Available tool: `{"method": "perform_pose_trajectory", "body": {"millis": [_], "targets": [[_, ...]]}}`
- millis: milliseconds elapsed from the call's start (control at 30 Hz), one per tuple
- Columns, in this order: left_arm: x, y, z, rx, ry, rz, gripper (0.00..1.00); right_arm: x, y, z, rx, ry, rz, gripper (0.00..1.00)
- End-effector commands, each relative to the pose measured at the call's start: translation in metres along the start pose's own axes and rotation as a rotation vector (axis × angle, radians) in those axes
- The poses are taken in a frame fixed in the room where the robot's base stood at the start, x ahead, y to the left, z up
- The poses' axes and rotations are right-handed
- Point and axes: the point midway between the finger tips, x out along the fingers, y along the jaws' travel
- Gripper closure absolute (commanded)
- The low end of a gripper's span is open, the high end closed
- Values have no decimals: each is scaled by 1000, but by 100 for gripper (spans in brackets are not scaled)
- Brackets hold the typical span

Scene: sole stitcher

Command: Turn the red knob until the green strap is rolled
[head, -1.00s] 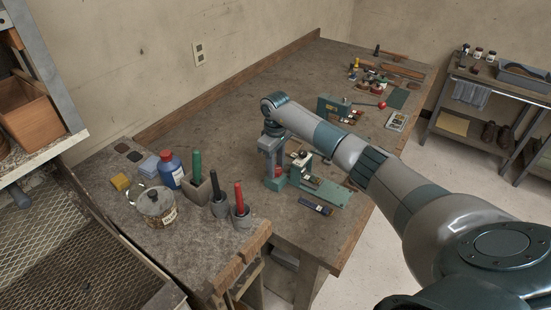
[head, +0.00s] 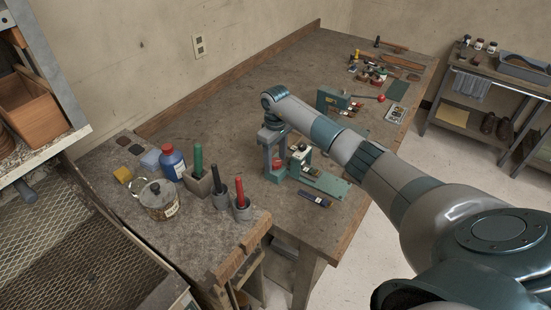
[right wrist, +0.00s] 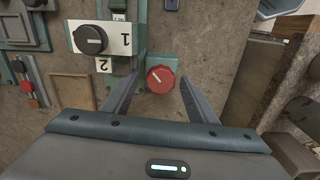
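The red knob (right wrist: 160,79) is round with a pale mark and sits on a green part of the stitcher (head: 299,162). In the head view it is a small red spot beside my right gripper (head: 276,168). In the right wrist view my right gripper (right wrist: 159,84) has its two fingers apart, one on each side of the knob. A gap seems to show between knob and fingers; I cannot tell if either touches. I cannot make out the green strap in either view. My left gripper is out of view.
Left on the bench (head: 215,105) stand a blue bottle (head: 172,162), a lidded pot (head: 159,200) and several coloured handles in holders. The bench behind the gripper is mostly clear.

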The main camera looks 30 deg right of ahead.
Motion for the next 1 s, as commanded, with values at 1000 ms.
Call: {"method": "perform_pose_trajectory", "body": {"millis": [1000], "targets": [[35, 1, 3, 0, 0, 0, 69, -114, 0, -1, 0, 3, 0, 47]]}}
